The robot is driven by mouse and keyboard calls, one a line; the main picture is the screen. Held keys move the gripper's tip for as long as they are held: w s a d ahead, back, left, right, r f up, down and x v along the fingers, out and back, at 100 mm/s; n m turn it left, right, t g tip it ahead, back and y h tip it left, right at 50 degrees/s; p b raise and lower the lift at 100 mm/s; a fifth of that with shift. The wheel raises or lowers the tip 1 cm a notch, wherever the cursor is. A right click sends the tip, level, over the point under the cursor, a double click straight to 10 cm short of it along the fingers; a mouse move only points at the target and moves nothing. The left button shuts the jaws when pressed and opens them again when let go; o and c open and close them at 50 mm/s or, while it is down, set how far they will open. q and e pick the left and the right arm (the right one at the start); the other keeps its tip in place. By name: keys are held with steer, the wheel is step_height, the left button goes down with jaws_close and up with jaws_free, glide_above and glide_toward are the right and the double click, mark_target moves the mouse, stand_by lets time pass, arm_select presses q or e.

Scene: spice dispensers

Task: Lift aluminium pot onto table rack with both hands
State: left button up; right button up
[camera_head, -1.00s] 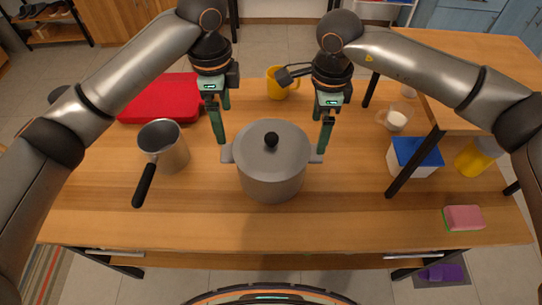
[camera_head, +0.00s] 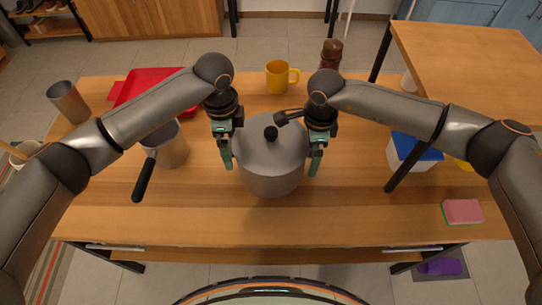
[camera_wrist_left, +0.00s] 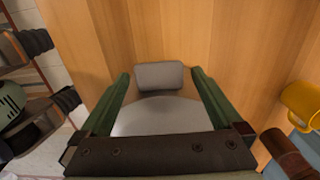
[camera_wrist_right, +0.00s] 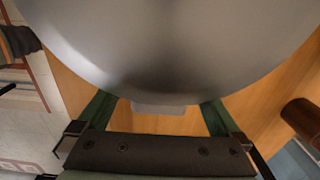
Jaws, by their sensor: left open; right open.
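The grey aluminium pot (camera_head: 272,172) with a black-knobbed lid (camera_head: 270,133) stands upright on the wooden table. My left gripper (camera_head: 228,162) is low at the pot's left side. In the left wrist view its open fingers (camera_wrist_left: 160,88) lie either side of one flat grey pot handle (camera_wrist_left: 160,75). My right gripper (camera_head: 315,164) is low at the pot's right side. In the right wrist view its open fingers (camera_wrist_right: 158,108) straddle the other handle (camera_wrist_right: 158,107), partly hidden under the pot body (camera_wrist_right: 170,45). The raised wooden table rack (camera_head: 475,65) stands at the right on black legs.
A saucepan (camera_head: 168,147) with a black handle is left of the pot, close to my left arm. A red tray (camera_head: 150,88), yellow mug (camera_head: 278,76) and brown mill (camera_head: 331,54) are behind. A blue-lidded box (camera_head: 415,152) and sponge (camera_head: 463,211) are right. The table's front is clear.

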arm_select(q)
steer(key=shift+f, duration=0.25)
arm_select(e)
steer(key=shift+f, duration=0.3)
arm_select(q)
steer(key=shift+c, duration=0.2)
arm_select(e)
steer(key=shift+c, duration=0.2)
arm_select(q)
jaws_close()
arm_select(e)
jaws_close()
arm_select(q)
steer(key=shift+w+r, duration=0.15)
steer(key=shift+r, duration=0.1)
arm_select(e)
steer(key=shift+w+r, duration=0.15)
steer(key=shift+r, duration=0.1)
